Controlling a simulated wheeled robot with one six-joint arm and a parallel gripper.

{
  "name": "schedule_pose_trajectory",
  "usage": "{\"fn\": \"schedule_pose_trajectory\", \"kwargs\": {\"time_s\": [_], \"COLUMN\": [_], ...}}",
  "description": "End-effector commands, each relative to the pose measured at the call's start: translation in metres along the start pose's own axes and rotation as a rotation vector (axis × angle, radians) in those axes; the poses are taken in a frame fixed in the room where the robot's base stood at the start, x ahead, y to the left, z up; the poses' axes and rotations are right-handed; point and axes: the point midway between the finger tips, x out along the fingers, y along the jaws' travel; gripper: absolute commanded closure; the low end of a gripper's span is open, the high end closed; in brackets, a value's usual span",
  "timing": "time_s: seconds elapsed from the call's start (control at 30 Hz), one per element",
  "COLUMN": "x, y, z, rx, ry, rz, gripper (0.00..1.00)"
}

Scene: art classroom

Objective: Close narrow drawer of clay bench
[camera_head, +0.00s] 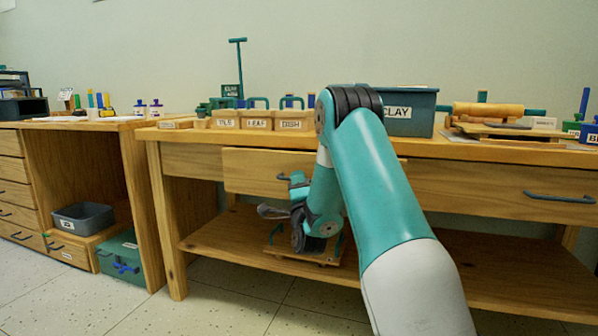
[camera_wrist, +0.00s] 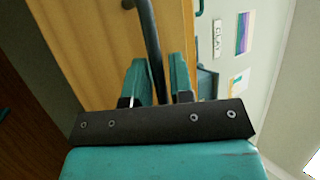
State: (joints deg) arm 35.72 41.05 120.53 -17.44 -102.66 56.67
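The clay bench (camera_head: 430,152) is a long wooden table with drawers under its top. Its narrow drawer (camera_head: 250,172), on the left, stands out from the frame, partly open. My gripper (camera_head: 296,180) is at the front of this drawer, and my arm covers the drawer's right part. In the wrist view, my gripper's two teal fingers (camera_wrist: 160,75) are apart, with the dark handle bar (camera_wrist: 147,35) running between them. Whether both fingers press on the bar cannot be told. The wooden drawer front (camera_wrist: 85,40) fills the upper left of that view.
A wider drawer with a dark handle (camera_head: 558,197) is on the bench's right and looks shut. Labelled wooden boxes (camera_head: 258,120) and a CLAY bin (camera_head: 410,112) stand on top. A lower shelf (camera_head: 225,247) lies beneath. Another cabinet (camera_head: 125,122) stands at left.

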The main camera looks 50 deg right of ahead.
Motion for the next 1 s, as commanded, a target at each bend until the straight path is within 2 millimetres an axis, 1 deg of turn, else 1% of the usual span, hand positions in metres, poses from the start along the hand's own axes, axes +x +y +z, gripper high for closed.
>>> {"fn": "schedule_pose_trajectory", "kwargs": {"time_s": [0.1, 0.33, 0.37, 0.4, 0.43, 0.47, 0.67, 0.83, 0.9, 1.0], "x": [0.004, 0.005, 0.005, 0.005, 0.005, 0.005, 0.006, 0.025, 0.032, 0.037], "y": [0.001, 0.003, 0.003, 0.003, 0.003, 0.003, 0.005, 0.021, 0.025, 0.027], "z": [-0.005, -0.011, -0.011, -0.011, -0.011, -0.011, -0.011, -0.019, -0.022, -0.024], "rx": [-0.004, -0.006, -0.006, -0.006, -0.006, -0.006, -0.007, -0.008, -0.007, -0.006], "ry": [0.004, 0.010, 0.010, 0.011, 0.011, 0.011, 0.011, 0.012, 0.011, 0.009], "rz": [0.003, 0.004, 0.004, 0.004, 0.004, 0.004, 0.003, -0.001, 0.000, 0.003], "gripper": [0.78, 0.78, 0.81, 0.90, 0.97, 1.00, 1.00, 1.00, 1.00, 1.00]}}
